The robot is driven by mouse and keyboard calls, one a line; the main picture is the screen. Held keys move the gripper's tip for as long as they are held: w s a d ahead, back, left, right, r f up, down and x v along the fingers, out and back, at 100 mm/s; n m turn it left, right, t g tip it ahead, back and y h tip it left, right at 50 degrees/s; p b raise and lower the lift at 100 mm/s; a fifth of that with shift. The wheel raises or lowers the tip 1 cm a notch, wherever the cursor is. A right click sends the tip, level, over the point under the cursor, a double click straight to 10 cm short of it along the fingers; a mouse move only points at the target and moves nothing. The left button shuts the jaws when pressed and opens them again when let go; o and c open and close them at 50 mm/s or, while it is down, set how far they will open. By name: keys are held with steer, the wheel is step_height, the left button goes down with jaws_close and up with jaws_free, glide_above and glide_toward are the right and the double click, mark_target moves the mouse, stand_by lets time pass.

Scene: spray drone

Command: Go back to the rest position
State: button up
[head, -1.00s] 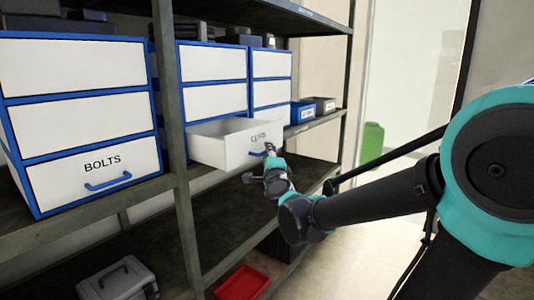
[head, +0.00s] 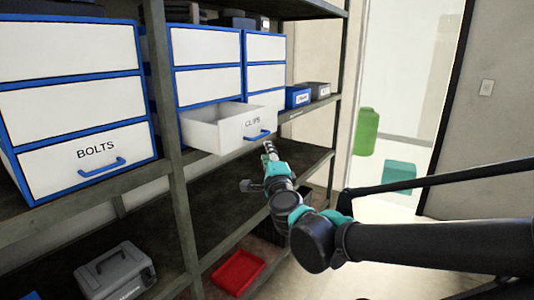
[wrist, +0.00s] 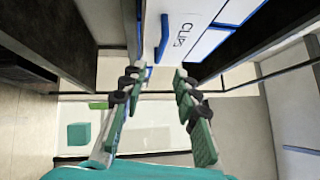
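The white CLIPS drawer (head: 232,131) stands pulled out of its blue-framed cabinet in the head view. Its blue handle (head: 258,134) is free. My gripper (head: 269,148) is just below and in front of the handle, apart from it. In the wrist view the two green-padded fingers of my gripper (wrist: 160,76) are spread with nothing between them. The drawer front (wrist: 184,30) with its CLIPS label and blue handle (wrist: 163,38) shows beyond the fingertips. The visible inside of the drawer is plain white; its bottom is mostly hidden.
A closed BOLTS drawer (head: 90,160) is at the left. Small blue (head: 298,97) and grey (head: 319,90) bins sit on the shelf. A grey toolbox (head: 118,272) and a red tray (head: 238,271) are below. A dark shelf post (head: 170,150) stands left of the drawer. Floor is open at the right.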

steer(key=s+f+n+g+y, duration=0.35)
steer(key=f+n+g, duration=0.45)
steer(key=f+n, duration=0.8)
steer(key=s+d+f+n+g+h, duration=0.1)
steer(key=s+d+f+g+h, duration=0.2)
steer(key=s+d+f, duration=0.2)
steer(key=s+d+f+n+g+h, duration=0.1)
steer(key=s+d+f+g+h, duration=0.2)
steer(key=s+d+f, duration=0.3)
steer(key=d+f+g, duration=0.1)
steer(key=d+f, duration=0.2)
steer(key=f, duration=0.2)
steer(key=shift+s, duration=0.2)
